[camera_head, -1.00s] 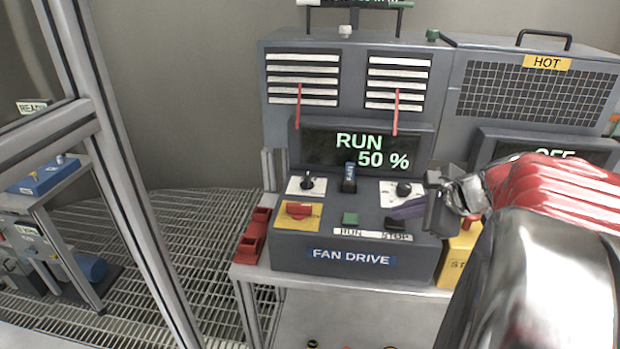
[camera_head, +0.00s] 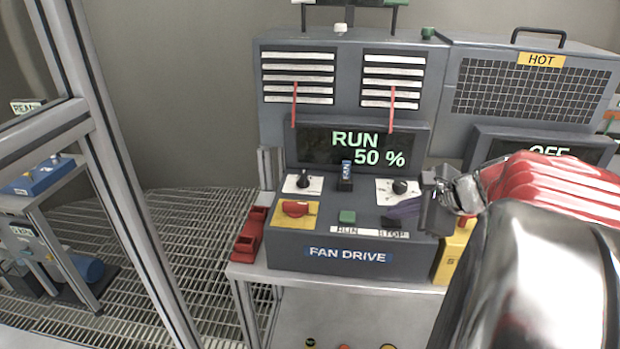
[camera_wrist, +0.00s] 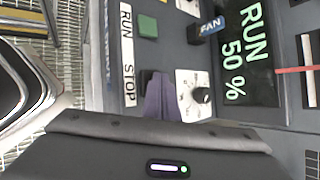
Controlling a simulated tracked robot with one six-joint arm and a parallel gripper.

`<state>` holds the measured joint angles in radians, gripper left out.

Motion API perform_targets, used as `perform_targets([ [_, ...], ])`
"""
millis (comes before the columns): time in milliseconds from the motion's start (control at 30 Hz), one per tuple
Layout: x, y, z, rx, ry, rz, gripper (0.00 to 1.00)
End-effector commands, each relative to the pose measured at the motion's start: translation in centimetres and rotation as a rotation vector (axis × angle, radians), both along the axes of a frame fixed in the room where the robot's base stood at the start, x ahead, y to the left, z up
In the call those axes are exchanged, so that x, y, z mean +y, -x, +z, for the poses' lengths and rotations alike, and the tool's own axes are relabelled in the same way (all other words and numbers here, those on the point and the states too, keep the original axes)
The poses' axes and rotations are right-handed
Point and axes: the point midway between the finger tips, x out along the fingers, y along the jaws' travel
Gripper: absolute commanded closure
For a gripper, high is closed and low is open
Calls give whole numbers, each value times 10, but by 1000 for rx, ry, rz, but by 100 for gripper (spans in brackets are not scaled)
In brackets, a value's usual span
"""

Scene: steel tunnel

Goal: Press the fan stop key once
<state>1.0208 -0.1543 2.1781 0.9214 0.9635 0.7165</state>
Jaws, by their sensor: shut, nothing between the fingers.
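The fan drive panel (camera_head: 283,257) faces me, and its display (camera_head: 313,150) reads RUN 50 %. The dark stop key (camera_head: 390,222) sits at the panel's front right, above the STOP label, partly hidden by my fingers. In the wrist view the stop key (camera_wrist: 146,77) shows beside the word STOP. My gripper (camera_head: 403,209) is shut and empty, its purple-grey fingertips right at the key's far side. The fingertips also show in the wrist view (camera_wrist: 160,98), overlapping the key. I cannot tell whether they touch it.
The green run key (camera_head: 347,217) is left of the stop key. A red switch on a yellow plate (camera_head: 296,209), two black knobs, one at the right (camera_head: 400,187), and a blue-tagged lever (camera_head: 346,176) are close by. A yellow box (camera_head: 452,258) stands right of the panel.

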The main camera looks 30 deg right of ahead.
Motion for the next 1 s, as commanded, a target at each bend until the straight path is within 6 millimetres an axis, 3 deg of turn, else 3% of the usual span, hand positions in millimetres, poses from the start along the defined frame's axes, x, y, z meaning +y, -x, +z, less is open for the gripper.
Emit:
perform_targets([
  [633,0,0,-3,1,-1,0,100],
  [1000,0,0,10,0,1,1,100],
])
